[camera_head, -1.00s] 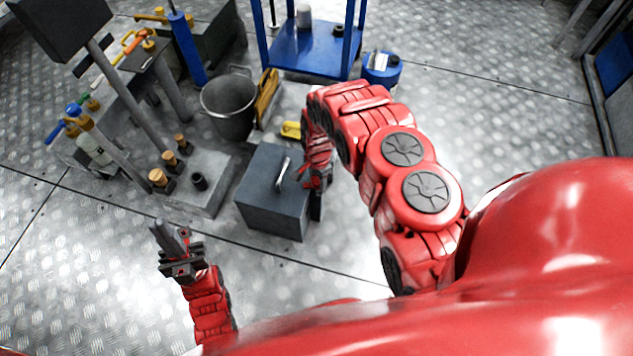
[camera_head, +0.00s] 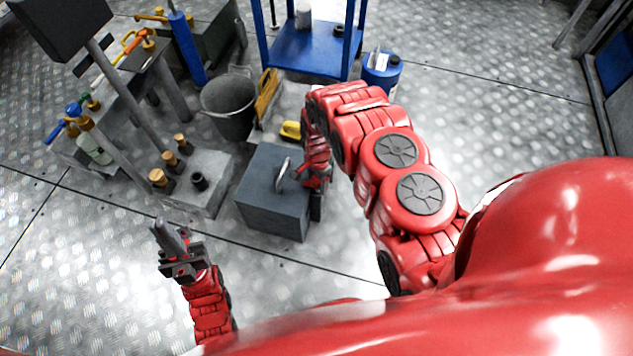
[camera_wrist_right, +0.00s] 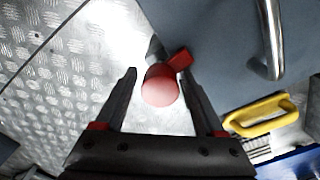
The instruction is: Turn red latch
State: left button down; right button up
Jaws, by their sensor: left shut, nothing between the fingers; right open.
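The red latch (camera_wrist_right: 162,86) has a round knob and a small lever. In the right wrist view it sits at the side of a grey box. My right gripper (camera_wrist_right: 158,78) is open, with one finger on either side of the knob; I cannot tell whether they touch it. In the head view my right gripper (camera_head: 318,186) is at the right side of the grey box (camera_head: 268,210), and the latch is hidden there by my arm. My left gripper (camera_head: 168,238) is shut and empty, in front of the box and to its left.
A metal handle (camera_head: 283,174) stands on top of the box. A yellow handle (camera_head: 290,130) lies behind it. A bucket (camera_head: 229,108), a block with wooden-topped pegs (camera_head: 205,196) and a blue cart (camera_head: 312,60) stand around. The floor in front is clear.

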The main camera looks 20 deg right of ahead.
jog(key=n, duration=1.8)
jog(key=shift+n, duration=0.3)
jog(key=n, duration=0.3)
jog(key=shift+f+n, duration=0.1)
jog(key=shift+n, duration=0.3)
jog(key=shift+s+n, duration=0.25)
jog(key=shift+n, duration=0.65)
jog(key=shift+s+d+f, duration=0.1)
jog(key=shift+s+d, duration=0.05)
jog(key=shift+c, duration=0.5)
jog(key=shift+s+d, duration=0.1)
jog(key=c, duration=0.8)
jog(key=shift+o, duration=0.2)
jog(key=m, duration=0.5)
jog(key=shift+s+m, duration=0.1)
jog(key=shift+m, duration=0.3)
jog(key=m, duration=0.4)
jog(key=shift+d, duration=0.1)
jog(key=m, duration=0.5)
jog(key=shift+w, duration=0.2)
jog(key=shift+c, duration=0.6)
jog(key=m, duration=0.4)
jog(key=shift+w+m, duration=0.15)
jog(key=shift+m, duration=0.15)
grip_shut()
jog(key=o, duration=1)
grip_release()
jog(key=shift+w, duration=0.15)
